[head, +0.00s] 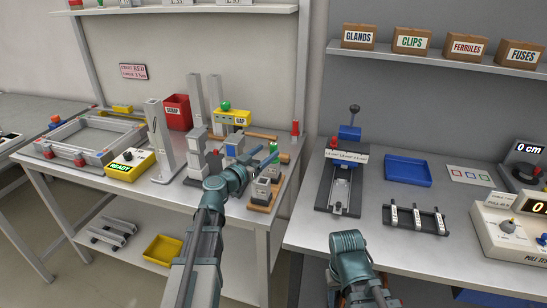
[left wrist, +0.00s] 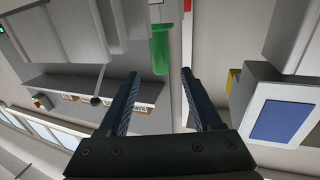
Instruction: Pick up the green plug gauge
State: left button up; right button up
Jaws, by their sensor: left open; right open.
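The green plug gauge (head: 272,147) stands at the right end of the left bench, just beyond my left gripper (head: 267,157). In the left wrist view the green cylinder (left wrist: 160,48) shows between and ahead of the fingertips of my left gripper (left wrist: 160,76).
A grey block on a wooden base (head: 262,190) stands close below my left gripper. A yellow GAP fixture (head: 232,117) with a green ball (head: 225,106) stands behind it. A blue tray (head: 408,170) lies on the right bench.

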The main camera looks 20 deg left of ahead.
aim_at(271, 149)
pick_arm(q)
jog(key=shift+w, duration=0.1)
jog(key=x, duration=0.5)
jog(key=shift+w+f+b, duration=0.15)
jog(key=shift+f+b, duration=0.25)
grip_shut()
